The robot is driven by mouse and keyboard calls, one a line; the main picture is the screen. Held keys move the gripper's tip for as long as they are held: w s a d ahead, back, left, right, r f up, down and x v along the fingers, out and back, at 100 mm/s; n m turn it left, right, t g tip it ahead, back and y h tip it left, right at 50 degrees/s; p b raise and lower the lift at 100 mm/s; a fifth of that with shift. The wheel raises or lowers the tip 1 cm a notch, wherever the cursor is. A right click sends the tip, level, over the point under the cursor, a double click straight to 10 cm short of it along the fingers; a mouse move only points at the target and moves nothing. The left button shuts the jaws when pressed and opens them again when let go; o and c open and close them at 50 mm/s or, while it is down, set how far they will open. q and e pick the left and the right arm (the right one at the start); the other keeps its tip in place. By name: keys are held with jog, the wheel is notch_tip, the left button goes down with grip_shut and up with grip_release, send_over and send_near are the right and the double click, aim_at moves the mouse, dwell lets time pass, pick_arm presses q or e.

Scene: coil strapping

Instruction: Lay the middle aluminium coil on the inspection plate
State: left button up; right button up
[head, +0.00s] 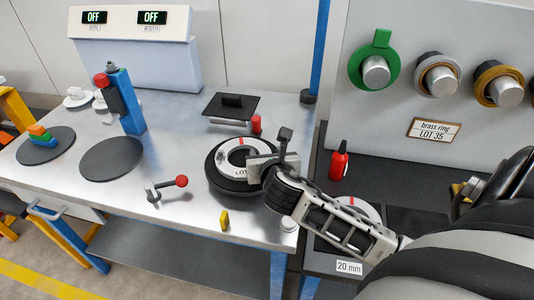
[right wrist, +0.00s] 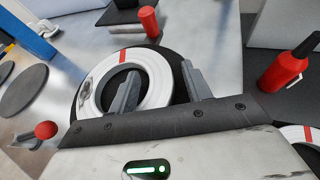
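A pale silver-grey coil (head: 233,158) with a red mark and a partly hidden "LOT" label lies flat on a round black plate (head: 213,181) on the metal table. It also shows in the right wrist view (right wrist: 155,80). My right gripper (right wrist: 160,88) is over the coil's right side. One finger is at the coil's central hole and the other is outside its rim. The fingers are apart, and a gap shows beside the coil wall. In the head view my right gripper (head: 273,165) hides part of the coil. My left gripper is out of view.
A red bottle (head: 339,162) is at right. Another pale coil (head: 362,209) lies behind my arm by a "20 mm" label. An empty dark disc (head: 111,158) is at left.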

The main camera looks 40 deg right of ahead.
jog(key=shift+r, duration=0.1)
jog(key=shift+s+a+r, duration=0.1)
jog(key=shift+s+a, duration=0.05)
jog(key=shift+s, duration=0.15)
jog(key=v, duration=1.1)
jog(key=shift+p, duration=0.35)
jog(key=shift+s+a, duration=0.1)
jog(key=shift+a, duration=0.05)
